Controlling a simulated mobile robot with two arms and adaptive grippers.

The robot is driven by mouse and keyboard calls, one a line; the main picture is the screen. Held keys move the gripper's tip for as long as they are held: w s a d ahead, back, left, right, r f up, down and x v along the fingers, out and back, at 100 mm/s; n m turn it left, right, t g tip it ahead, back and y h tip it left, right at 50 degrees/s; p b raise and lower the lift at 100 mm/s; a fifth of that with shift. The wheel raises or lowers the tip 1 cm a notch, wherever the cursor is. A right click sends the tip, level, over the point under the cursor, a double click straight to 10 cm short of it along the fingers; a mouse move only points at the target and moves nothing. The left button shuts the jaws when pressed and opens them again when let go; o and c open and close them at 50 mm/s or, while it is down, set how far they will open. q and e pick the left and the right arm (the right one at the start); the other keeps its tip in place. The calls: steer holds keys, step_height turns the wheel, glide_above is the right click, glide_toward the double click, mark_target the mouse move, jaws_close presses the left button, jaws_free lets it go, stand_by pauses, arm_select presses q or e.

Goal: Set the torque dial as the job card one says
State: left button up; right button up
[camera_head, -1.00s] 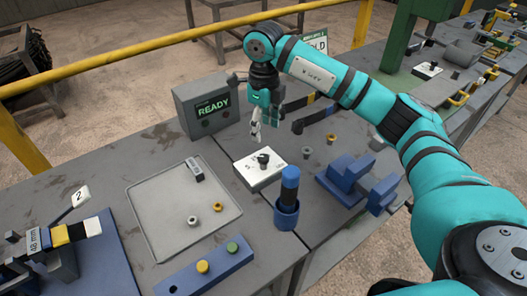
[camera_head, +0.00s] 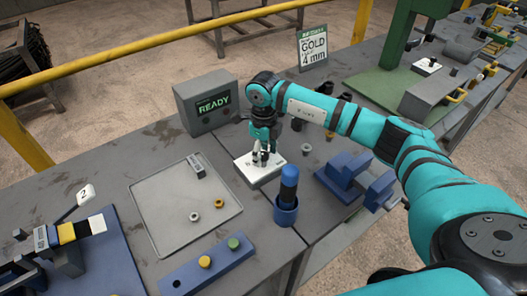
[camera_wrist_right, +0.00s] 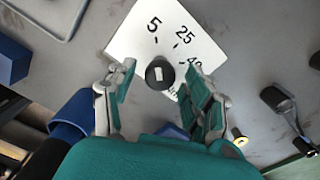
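The torque dial (camera_head: 246,168) is a white plate on the bench with a black knob (camera_wrist_right: 160,73). In the right wrist view the plate (camera_wrist_right: 130,40) shows 5, 25 and a partly hidden number starting with 4. The knob has a small white mark; which number it points at I cannot tell. My right gripper (camera_head: 262,158) points down over the dial. Its fingers (camera_wrist_right: 163,103) are apart, one on each side of the knob, with no clear contact. The job card (camera_head: 313,47) stands at the back and reads GOLD and 4 mm; its small header is hard to read.
A grey box (camera_head: 208,102) showing READY stands behind the dial. A blue cup (camera_head: 286,212) with a blue-topped tool is close in front. A blue vise-like block (camera_head: 345,180) is to the right, a grey tray (camera_head: 160,215) with nuts to the left.

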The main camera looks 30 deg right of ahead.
jaws_close()
steer(key=shift+m+b, duration=0.45)
steer(key=shift+m, duration=0.55)
steer(key=m, duration=0.2)
steer(key=shift+m+b, duration=0.3)
steer(key=shift+b, duration=0.05)
steer(key=shift+m+b, duration=0.45)
steer(key=shift+m, duration=2.15)
steer(key=shift+o, duration=0.8)
jaws_free()
